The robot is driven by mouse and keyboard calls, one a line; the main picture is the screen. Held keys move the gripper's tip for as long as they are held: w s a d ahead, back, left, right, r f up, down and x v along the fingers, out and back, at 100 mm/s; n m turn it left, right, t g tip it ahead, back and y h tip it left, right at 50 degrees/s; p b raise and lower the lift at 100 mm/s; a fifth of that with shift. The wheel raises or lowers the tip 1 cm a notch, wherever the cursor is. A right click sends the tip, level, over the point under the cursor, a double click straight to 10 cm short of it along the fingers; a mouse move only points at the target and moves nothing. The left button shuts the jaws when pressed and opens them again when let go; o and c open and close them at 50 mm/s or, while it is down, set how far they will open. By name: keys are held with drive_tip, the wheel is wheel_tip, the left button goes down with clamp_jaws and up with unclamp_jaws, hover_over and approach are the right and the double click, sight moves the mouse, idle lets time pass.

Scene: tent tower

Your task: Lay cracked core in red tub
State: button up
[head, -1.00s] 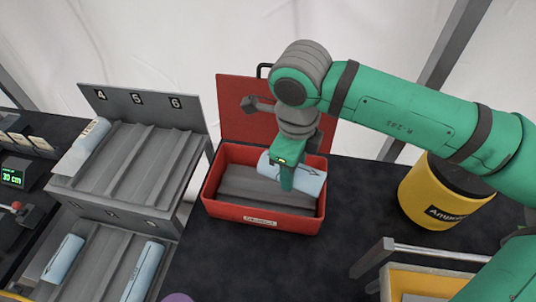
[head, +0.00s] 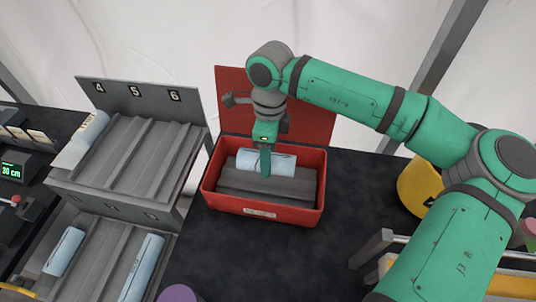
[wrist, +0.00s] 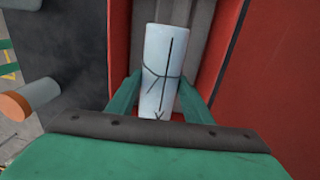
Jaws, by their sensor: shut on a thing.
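The cracked core (head: 247,158) is a pale blue-white cylinder with dark lines drawn on it. My gripper (head: 266,172) is shut on its middle. In the wrist view the core (wrist: 162,55) lies between my two fingers, with a long line and a curved crossing line on its face. The red tub (head: 262,208) stands open on the dark table, its lid raised behind it. The core is level within the tub's outline, near the back wall, above or in a grey ridged bed (head: 240,183). I cannot tell whether it touches the bed.
A grey two-tier rack (head: 150,150) with numbered slots stands at the left, holding several pale cores. A yellow drum (head: 417,185) stands at the right, partly behind my arm. A metal-railed yellow tray is at the lower right.

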drive_tip(key=shift+f, duration=3.95)
drive_tip(key=shift+f, duration=0.25)
drive_tip(key=o, duration=1.4)
drive_tip(key=shift+w, duration=0.1)
drive_tip(key=shift+o, duration=0.2)
drive_tip(key=shift+a, duration=0.1)
drive_tip(key=r, duration=1)
drive_tip(key=shift+w, duration=0.35)
drive_tip(key=shift+r, duration=0.35)
